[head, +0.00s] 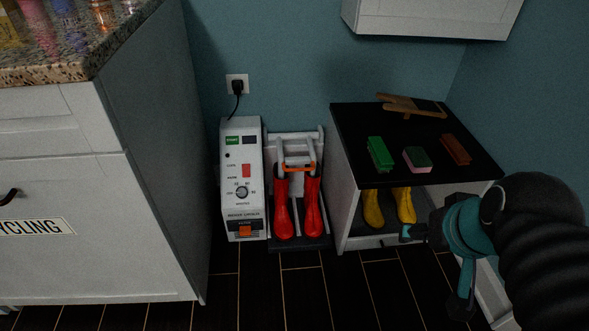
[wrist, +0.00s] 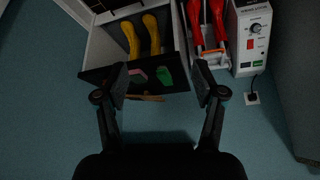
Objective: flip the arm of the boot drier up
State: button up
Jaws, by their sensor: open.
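The boot drier (head: 242,205) is a white box with a dial, coloured buttons and a rack at its right; its control panel also shows in the wrist view (wrist: 256,32). Its arm (head: 297,152) is a pale U-shaped bar with an orange grip, low across the tops of the red boots (head: 283,215). The orange grip shows small in the wrist view (wrist: 212,51). My gripper (head: 433,268) is open and empty, to the right of the drier in the head view and apart from it. In the wrist view my gripper (wrist: 160,80) has its fingers spread.
A black-topped bench (head: 350,150) with brushes and a sponge stands right of the drier, yellow boots (head: 373,208) beneath. A white cabinet (head: 75,200) stands left. A wall cabinet (head: 430,18) hangs above. Dark floor (head: 300,290) in front of the drier is clear.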

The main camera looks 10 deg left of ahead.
aim_at(311, 160)
jog(key=u, duration=1.9)
jog(key=k, duration=1.1)
jog(key=z, duration=1.4)
jog(key=i, duration=0.5)
